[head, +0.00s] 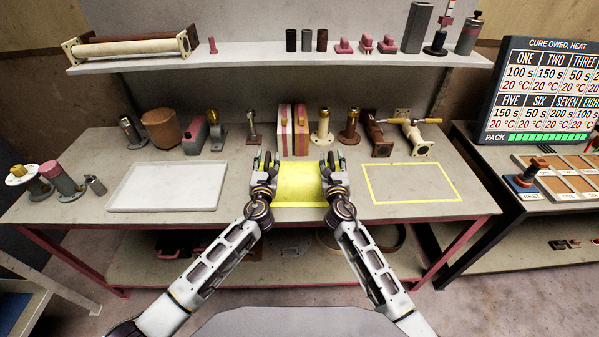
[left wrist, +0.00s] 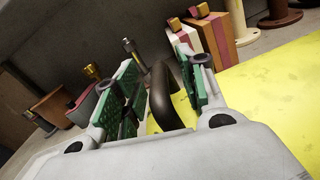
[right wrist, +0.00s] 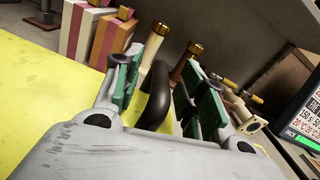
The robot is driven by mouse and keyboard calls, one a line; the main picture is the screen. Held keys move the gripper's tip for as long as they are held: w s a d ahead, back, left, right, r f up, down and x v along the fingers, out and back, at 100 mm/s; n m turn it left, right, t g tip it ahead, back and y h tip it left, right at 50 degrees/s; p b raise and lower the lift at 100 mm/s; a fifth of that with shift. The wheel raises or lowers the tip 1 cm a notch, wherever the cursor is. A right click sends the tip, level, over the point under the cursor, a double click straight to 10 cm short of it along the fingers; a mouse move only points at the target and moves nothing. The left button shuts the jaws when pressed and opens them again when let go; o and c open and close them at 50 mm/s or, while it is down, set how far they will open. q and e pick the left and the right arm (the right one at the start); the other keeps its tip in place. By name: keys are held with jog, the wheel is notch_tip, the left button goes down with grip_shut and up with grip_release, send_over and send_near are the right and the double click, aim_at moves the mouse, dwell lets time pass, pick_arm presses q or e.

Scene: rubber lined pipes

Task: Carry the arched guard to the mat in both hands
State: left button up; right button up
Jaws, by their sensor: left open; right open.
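The arched guard (head: 300,186) is a bright yellow sheet at the middle of the bench, between my two grippers. A dark curved handle (left wrist: 163,92) stands at its left side, and another dark handle (right wrist: 158,96) at its right side. My left gripper (head: 266,159) is open, with its green-padded fingers on either side of the left handle. My right gripper (head: 336,160) is open around the right handle in the same way. A yellow-outlined rectangle (head: 411,184), which looks like the mat, lies to the right, bare. My grippers hide the handles in the head view.
A pale empty tray (head: 165,187) lies to the left. Behind the guard stand striped blocks (head: 293,130), spools (head: 322,127) and pipe fittings (head: 378,134) in a row. A shelf (head: 280,57) overhangs the back. A sign (head: 549,92) stands at the right.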

pick_arm(q)
jog(key=shift+w, duration=0.4)
pick_arm(e)
jog(key=shift+w, duration=0.4)
pick_arm(q)
grip_shut()
pick_arm(e)
grip_shut()
jog(key=shift+f, duration=0.1)
